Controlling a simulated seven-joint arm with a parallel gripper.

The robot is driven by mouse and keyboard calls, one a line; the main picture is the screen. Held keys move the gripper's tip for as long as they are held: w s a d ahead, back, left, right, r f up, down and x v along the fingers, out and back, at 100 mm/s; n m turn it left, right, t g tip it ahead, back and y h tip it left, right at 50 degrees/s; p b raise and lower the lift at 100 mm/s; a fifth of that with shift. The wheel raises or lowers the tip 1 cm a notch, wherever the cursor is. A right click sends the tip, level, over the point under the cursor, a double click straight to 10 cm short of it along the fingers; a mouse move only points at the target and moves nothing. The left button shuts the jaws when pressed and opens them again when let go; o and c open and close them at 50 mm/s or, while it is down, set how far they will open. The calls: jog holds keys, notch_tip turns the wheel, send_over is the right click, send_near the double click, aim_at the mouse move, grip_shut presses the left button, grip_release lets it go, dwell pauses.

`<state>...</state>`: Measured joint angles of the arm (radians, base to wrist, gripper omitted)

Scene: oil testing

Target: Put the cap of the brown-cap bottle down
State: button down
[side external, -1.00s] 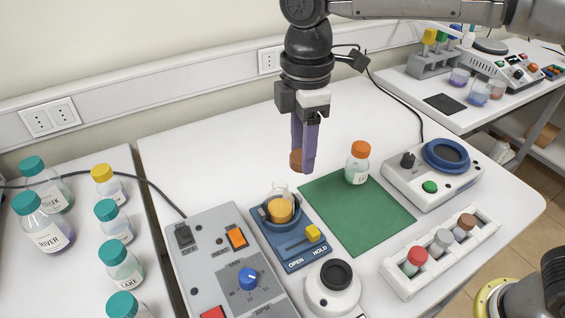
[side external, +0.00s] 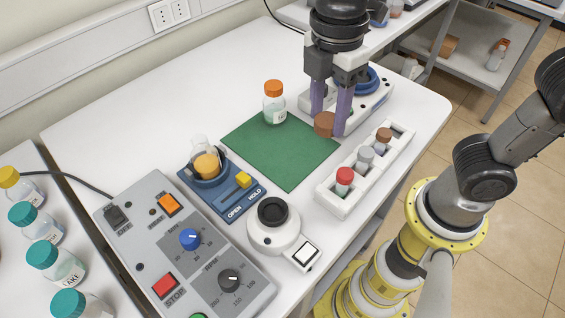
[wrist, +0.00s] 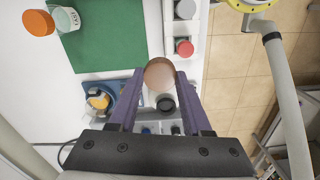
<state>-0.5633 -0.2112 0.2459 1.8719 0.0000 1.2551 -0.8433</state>
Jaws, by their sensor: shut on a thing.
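My gripper (side external: 330,119) is shut on the brown cap (side external: 324,124), which hangs at the fingertips. The wrist view shows the cap (wrist: 159,74) between both purple fingers, over white table between the mat (wrist: 105,38) and the rack. Its height above the table is hard to tell. An uncapped bottle with amber liquid (side external: 206,165) stands upright in the blue OPEN/HOLD clamp (side external: 233,205).
An orange-capped bottle (side external: 274,105) stands at the mat's back edge. The white rack (side external: 330,205) holds red, grey and brown-topped vials. A white round device (side external: 272,228) and a grey control box (side external: 150,225) stand in front.

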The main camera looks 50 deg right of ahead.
jog(key=s+d+f, duration=0.3)
jog(key=s+d, duration=0.2)
jog(key=s, duration=0.1)
send_over(285, 172)
jog(key=f, duration=0.8)
jog(key=shift+s+d+f, duration=0.1)
jog(key=shift+s+f, duration=0.2)
jog(key=shift+w+f, duration=0.15)
jog(key=shift+f, duration=0.8)
jog(key=shift+w+f, duration=0.1)
jog(key=shift+f, duration=0.8)
jog(key=shift+f, duration=0.2)
jog(key=shift+c, duration=1.7)
grip_release()
jog(key=shift+r, duration=0.15)
